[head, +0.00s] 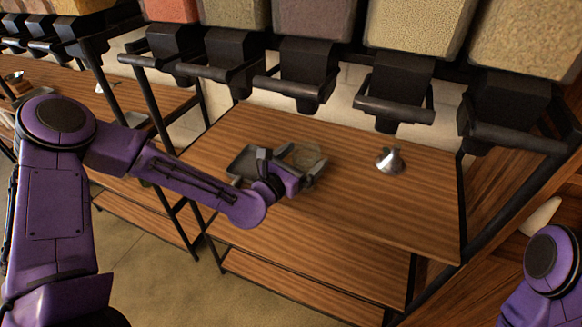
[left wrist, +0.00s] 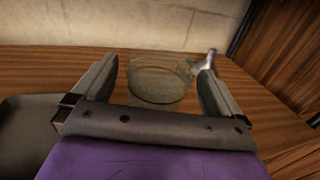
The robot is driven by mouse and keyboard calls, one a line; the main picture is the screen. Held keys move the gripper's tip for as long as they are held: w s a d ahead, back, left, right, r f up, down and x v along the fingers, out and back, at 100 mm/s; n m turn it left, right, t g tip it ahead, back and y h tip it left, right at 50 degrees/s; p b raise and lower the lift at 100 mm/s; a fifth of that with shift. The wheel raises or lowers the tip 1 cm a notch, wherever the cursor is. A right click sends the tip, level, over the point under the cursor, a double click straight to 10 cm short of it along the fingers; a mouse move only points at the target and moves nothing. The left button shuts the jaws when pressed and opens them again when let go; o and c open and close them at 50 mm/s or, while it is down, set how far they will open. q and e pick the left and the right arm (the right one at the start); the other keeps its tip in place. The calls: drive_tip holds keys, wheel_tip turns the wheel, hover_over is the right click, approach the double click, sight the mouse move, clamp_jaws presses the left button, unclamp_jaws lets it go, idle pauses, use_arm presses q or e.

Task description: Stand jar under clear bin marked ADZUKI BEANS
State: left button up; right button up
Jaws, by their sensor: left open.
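A clear glass jar (head: 308,154) stands upright on the wooden counter. In the left wrist view the jar (left wrist: 158,84) shows between the two fingers, with a gap on either side. My left gripper (head: 292,163) is open and low over the counter at the jar. Clear bins filled with dry goods hang in a row above: a reddish one (head: 172,8), a brownish one (head: 312,18) and pale ones (head: 420,25). Their labels are out of the frame, so I cannot tell which one is marked ADZUKI BEANS. My right gripper is out of view.
A grey tray (head: 238,168) lies left of the jar, partly behind my left arm. A metal funnel (head: 389,160) stands to the right on the counter (head: 420,205). Black dispenser spouts with handles (head: 305,80) overhang the counter's back. The counter's right part is mostly clear.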

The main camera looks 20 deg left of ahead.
use_arm(q)
drive_tip(key=v, duration=0.7)
drive_tip(key=shift+a+b, duration=0.15)
drive_tip(key=shift+b, duration=0.25)
drive_tip(key=p+v, duration=0.2)
drive_tip(key=v, duration=0.2)
drive_tip(key=shift+f, duration=0.1)
drive_tip(key=s+a+f+m+g+y, duration=0.1)
drive_tip(key=s+f+m+g+y, duration=0.1)
drive_tip(key=s+f+m+g, duration=0.65)
drive_tip(key=s+a+f+m+g+y, duration=0.1)
drive_tip(key=s+f+m, duration=0.35)
drive_tip(key=f, duration=0.95)
drive_tip(key=s+a+f+m+g+y, duration=0.2)
drive_tip(key=s+a+f+m, duration=0.1)
drive_tip(key=s+m, duration=0.3)
drive_tip(key=s+a+f+m+g+y, duration=0.2)
drive_tip(key=s+a+f+m+y, duration=0.1)
drive_tip(key=s+m, duration=0.3)
drive_tip(key=shift+a+f+m+g, duration=0.35)
drive_tip(key=shift+a+f+m, duration=0.05)
drive_tip(key=shift+a, duration=0.4)
